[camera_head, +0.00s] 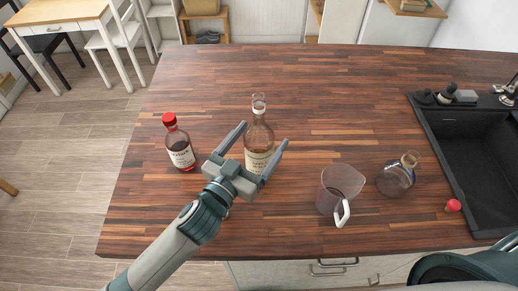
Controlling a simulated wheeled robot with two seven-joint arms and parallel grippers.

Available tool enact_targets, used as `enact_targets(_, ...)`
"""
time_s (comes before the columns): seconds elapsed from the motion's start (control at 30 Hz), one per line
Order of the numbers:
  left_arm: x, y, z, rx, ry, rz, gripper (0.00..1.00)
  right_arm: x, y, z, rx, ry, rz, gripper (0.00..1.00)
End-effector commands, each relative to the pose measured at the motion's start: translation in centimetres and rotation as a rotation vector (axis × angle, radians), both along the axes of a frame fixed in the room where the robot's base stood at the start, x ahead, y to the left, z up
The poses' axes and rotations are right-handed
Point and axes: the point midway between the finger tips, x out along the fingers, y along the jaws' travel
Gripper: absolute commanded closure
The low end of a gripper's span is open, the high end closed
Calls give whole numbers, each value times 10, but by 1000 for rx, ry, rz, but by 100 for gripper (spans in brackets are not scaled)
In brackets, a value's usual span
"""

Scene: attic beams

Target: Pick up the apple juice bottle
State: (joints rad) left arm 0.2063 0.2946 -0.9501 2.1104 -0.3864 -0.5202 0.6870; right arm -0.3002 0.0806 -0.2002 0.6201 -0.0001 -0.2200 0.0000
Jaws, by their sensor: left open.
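A brown glass bottle (258,138) with a cream label stands upright on the wooden counter. My left gripper (264,134) is open, its fingers pointing away from me, one on each side of this bottle in the picture. I cannot tell if they touch it. A second dark bottle (180,146) with a red cap and white label stands to the left, apart from the gripper. My right gripper is not in view.
A clear jug (336,185) with a white handle and a round glass bottle (397,175) stand on the right. A small red cap (453,205) lies near the black sink (485,150). The far part of the wooden counter (320,85) is clear.

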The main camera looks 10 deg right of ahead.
Motion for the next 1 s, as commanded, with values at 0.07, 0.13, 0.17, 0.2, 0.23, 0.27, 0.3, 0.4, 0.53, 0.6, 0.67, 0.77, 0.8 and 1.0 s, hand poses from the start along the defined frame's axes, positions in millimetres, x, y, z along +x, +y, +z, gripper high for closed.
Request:
enact_targets(0.07, 0, 0, 0, 0, 0, 0, 18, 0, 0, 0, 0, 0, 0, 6)
enact_targets(0.13, 0, 0, 0, 0, 0, 0, 18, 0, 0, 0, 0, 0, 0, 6)
enact_targets(0.17, 0, 0, 0, 0, 0, 0, 18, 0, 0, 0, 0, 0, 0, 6)
enact_targets(0.2, 0, 0, 0, 0, 0, 0, 18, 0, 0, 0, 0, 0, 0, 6)
enact_targets(0.23, 0, 0, 0, 0, 0, 0, 18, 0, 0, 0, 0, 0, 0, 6)
enact_targets(0.27, 0, 0, 0, 0, 0, 0, 18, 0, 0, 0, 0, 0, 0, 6)
enact_targets(0.3, 0, 0, 0, 0, 0, 0, 26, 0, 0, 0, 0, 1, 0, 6)
enact_targets(0.4, 0, 0, 0, 0, 0, 0, 49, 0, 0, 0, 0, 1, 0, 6)
enact_targets(0.53, 0, 0, 0, 0, 0, 0, 80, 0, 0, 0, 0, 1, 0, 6)
enact_targets(0.6, 0, 0, 2, -3, -4, -1, 87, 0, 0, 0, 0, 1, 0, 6)
enact_targets(0.67, 0, 0, 2, -2, -4, -1, 87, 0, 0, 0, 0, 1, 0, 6)
enact_targets(0.77, 0, 0, 2, -2, -4, 0, 87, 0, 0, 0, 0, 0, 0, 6)
enact_targets(0.8, 0, 0, 2, -2, -4, 0, 87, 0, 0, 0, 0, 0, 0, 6)
enact_targets(1.0, 0, 0, 4, -3, -4, 0, 87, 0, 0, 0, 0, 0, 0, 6)
